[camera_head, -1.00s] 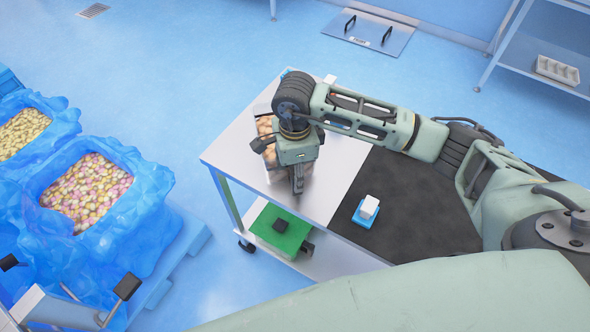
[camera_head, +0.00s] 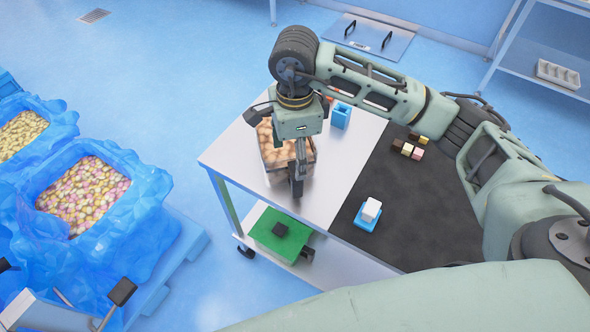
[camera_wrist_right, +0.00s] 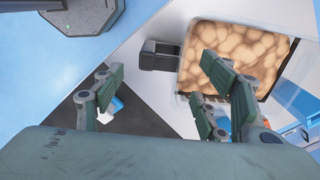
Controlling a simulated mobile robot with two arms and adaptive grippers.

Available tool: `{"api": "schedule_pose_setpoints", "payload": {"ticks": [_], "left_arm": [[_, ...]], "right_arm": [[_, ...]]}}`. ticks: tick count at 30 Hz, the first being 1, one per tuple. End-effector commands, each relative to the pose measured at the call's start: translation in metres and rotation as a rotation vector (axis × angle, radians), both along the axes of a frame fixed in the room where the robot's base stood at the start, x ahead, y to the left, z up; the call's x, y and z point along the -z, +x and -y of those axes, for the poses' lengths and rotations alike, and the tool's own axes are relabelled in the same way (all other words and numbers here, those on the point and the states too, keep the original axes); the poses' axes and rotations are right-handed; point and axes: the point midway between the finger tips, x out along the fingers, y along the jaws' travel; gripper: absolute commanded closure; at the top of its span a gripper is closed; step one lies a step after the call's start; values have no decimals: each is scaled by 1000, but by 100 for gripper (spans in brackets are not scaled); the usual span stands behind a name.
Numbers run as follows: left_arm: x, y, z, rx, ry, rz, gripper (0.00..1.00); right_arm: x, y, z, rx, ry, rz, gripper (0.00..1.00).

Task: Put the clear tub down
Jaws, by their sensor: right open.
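The clear tub (camera_head: 280,178), filled with tan round snacks (camera_head: 273,150), stands upright on the light part of the table. It also shows in the right wrist view (camera_wrist_right: 186,83), at the upper right. My right gripper (camera_head: 277,147) is over the tub, its fingers spread apart with nothing clamped between them; its body hides part of the tub. In the right wrist view its fingers (camera_wrist_right: 165,95) are wide apart, and one overlaps the tub's lower edge. My left gripper (camera_head: 65,278) shows partly at the lower left, its black pads far apart, away from the tub.
A blue container (camera_head: 341,116) stands right of the tub. Small coloured pieces (camera_head: 409,149) and a blue-and-white item (camera_head: 369,213) lie on the dark mat (camera_head: 400,215). A green tray (camera_head: 280,236) is on the lower shelf. Blue-lined bins (camera_head: 150,190) stand left.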

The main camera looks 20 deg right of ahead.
Motion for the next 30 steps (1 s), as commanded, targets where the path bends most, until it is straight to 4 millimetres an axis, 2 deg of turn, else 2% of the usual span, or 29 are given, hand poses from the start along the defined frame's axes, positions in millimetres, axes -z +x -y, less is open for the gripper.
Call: {"api": "schedule_pose_setpoints", "payload": {"ticks": [3, 9, 30], "left_arm": [[10, 0, 0, 0, 0, 0, 59], [13, 0, 0, -1, 1, 0, 59], [13, 5, -1, -2, 0, 6, 59]], "right_arm": [[-21, 1, 0, -1, -1, 5, 33], [-42, 0, 0, 0, 0, 1, 33], [-45, 0, 0, 0, 0, -1, 33]]}}
